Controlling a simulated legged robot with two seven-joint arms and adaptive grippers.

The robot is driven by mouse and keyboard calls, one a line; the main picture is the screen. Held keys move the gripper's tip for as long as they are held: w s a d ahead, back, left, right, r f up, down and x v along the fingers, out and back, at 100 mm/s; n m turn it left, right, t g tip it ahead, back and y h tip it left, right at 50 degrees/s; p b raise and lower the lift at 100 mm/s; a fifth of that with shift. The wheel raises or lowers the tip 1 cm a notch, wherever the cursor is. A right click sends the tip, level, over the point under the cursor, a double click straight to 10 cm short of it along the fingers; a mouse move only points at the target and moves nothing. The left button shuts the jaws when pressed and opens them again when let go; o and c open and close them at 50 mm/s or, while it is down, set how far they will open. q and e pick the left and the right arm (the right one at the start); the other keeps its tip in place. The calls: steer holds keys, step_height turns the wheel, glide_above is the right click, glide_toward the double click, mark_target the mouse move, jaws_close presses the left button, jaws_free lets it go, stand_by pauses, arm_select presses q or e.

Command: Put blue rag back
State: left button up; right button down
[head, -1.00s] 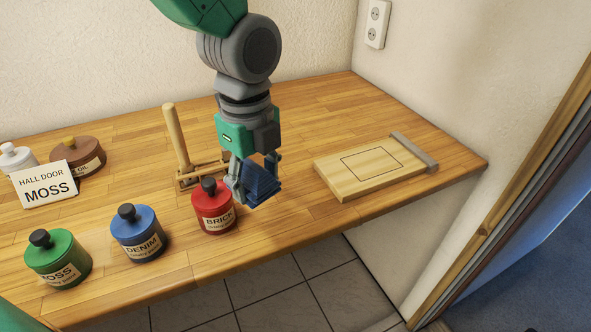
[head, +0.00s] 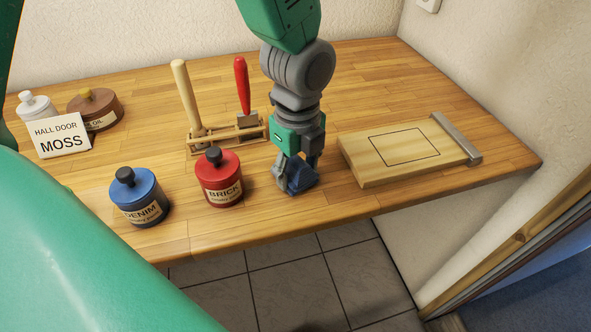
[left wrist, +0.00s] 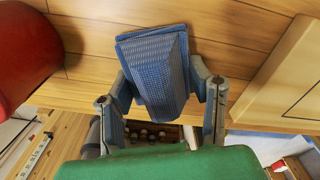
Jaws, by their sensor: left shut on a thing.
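The folded blue rag (head: 305,184) is between the fingers of my left gripper (head: 297,179), at the table top to the right of the red BRICK pot. The left wrist view also shows the rag (left wrist: 158,72), with a finger on each side of it. The gripper is shut on it and points down. The rag is at or just above the wood; I cannot tell whether it touches. My right gripper is not in view.
The red BRICK pot (head: 219,179) and blue DENIM pot (head: 140,199) stand left of the gripper. A wooden tool rack (head: 229,134) is behind. A pale board with a drawn rectangle (head: 385,162) lies right. The MOSS card (head: 61,140) stands left. The table's front edge is close.

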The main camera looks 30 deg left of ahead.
mark_target(298, 160)
arm_select(q)
steer(key=shift+w+d+f, duration=0.1)
steer(key=shift+d, duration=0.1)
steer(key=shift+a+f, duration=0.2)
steer(key=o, duration=1.1)
steer(key=shift+a, duration=0.35)
steer(key=shift+d+r, duration=0.25)
steer(key=shift+r, duration=0.2)
steer(key=r, duration=0.3)
steer(key=r+p, duration=0.1)
steer(key=r, duration=0.7)
steer(key=shift+a+p, duration=0.25)
steer(key=shift+p, duration=0.1)
steer(key=shift+d+r, duration=0.15)
steer(key=shift+r, duration=0.05)
steer(key=shift+d, duration=0.1)
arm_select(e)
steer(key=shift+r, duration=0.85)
arm_select(q)
steer(key=shift+d, duration=0.1)
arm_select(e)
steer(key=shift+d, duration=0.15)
